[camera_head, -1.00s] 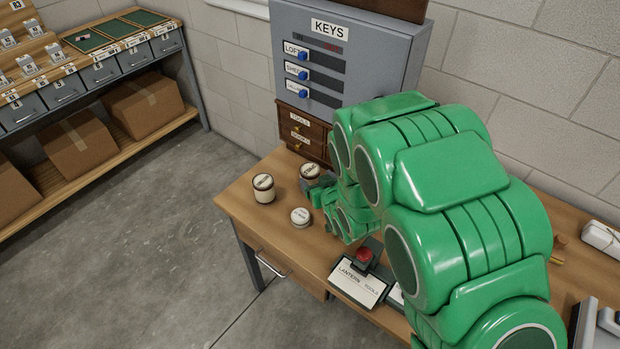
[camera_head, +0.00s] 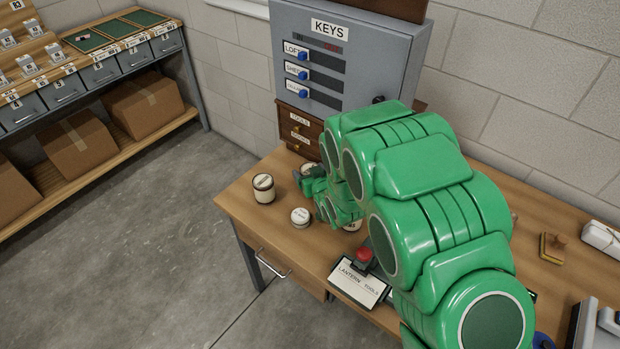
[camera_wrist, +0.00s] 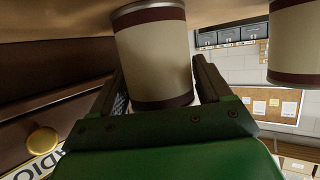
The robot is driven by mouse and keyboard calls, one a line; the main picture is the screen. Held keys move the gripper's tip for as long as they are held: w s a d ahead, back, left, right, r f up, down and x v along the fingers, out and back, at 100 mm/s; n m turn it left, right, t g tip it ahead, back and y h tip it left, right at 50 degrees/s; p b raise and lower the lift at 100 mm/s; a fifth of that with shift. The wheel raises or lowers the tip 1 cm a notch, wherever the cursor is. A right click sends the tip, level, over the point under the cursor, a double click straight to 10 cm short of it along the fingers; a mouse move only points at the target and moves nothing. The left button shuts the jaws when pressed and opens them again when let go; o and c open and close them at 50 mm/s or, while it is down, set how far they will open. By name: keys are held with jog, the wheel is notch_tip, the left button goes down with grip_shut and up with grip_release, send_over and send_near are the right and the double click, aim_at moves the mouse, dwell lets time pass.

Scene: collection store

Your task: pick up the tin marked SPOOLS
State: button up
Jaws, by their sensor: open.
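A cream tin with dark red bands (camera_wrist: 152,55) stands between the open fingers of my gripper (camera_wrist: 160,85) in the wrist view. No lettering shows on this side of it. In the head view, my gripper (camera_head: 309,182) is at the back tin (camera_head: 308,168), which it mostly hides. I cannot read which tin says SPOOLS.
A low round white-lidded container (camera_head: 300,217) stands in front of the gripper on the desk (camera_head: 240,205). A small wooden drawer cabinet (camera_head: 300,130) is close behind.

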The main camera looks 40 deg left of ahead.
jog(key=shift+w+a+f, duration=0.3)
jog(key=shift+w+a, duration=0.05)
jog(key=shift+a, duration=0.2)
jog(key=shift+c, duration=0.2)
jog(key=c, duration=0.9)
jog(key=shift+r, duration=0.1)
jog(key=shift+c, duration=0.2)
jog(key=shift+s+r, duration=0.2)
jog(key=shift+r, duration=0.1)
jog(key=r, duration=1.1)
jog(key=shift+s, duration=0.25)
jog(key=s, duration=1.9)
